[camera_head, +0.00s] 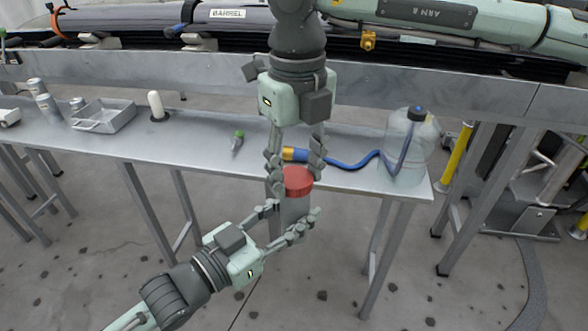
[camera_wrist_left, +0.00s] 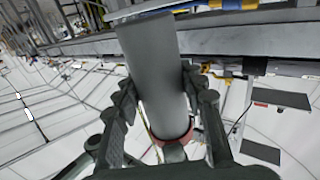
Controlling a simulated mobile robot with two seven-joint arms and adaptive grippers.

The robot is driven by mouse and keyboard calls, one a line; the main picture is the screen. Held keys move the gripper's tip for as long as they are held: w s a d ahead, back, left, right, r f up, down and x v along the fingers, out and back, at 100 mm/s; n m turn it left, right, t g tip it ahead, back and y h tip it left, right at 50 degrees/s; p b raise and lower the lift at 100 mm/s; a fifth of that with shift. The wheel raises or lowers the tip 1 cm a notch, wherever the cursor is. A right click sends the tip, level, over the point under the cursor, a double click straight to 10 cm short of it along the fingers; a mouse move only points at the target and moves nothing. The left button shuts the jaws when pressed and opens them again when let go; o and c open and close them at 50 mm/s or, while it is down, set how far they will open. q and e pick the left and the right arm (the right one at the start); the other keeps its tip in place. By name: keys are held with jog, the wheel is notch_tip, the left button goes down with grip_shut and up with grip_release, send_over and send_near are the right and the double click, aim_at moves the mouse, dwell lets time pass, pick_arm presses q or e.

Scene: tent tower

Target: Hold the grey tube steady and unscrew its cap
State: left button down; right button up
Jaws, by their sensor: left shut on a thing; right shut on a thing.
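The grey tube (camera_head: 292,218) stands roughly upright in front of the table edge, with its red cap (camera_head: 297,181) on top. My left gripper (camera_head: 293,222) comes from the lower left and is shut on the tube's body. My right gripper (camera_head: 296,176) reaches down from above and is shut on the red cap, one finger on each side. In the left wrist view the tube (camera_wrist_left: 150,70) runs between my left fingers, with a red edge (camera_wrist_left: 193,136) at its lower end. I cannot tell how far the cap is turned.
The metal table (camera_head: 345,150) lies behind the tube. Open floor lies in front.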

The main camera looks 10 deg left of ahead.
pick_arm(q)
jog(key=shift+s+d+r, duration=0.15)
jog(key=shift+d, duration=0.05)
pick_arm(e)
jog(key=n, duration=0.5)
jog(key=shift+w+a, duration=0.1)
jog(key=n, duration=1)
jog(key=shift+w+n, duration=0.2)
jog(key=shift+n, duration=0.1)
jog(key=n, duration=0.7)
jog(key=shift+w+r+n, duration=0.1)
jog(key=shift+w+n, duration=0.05)
jog(key=shift+n, duration=0.15)
jog(key=n, duration=0.4)
jog(key=shift+a+n, duration=0.1)
jog(key=shift+n, duration=0.2)
jog(key=n, duration=0.3)
jog(key=shift+w+n, duration=0.1)
jog(key=shift+n, duration=0.2)
jog(key=shift+a, duration=0.1)
jog(key=shift+r, duration=0.2)
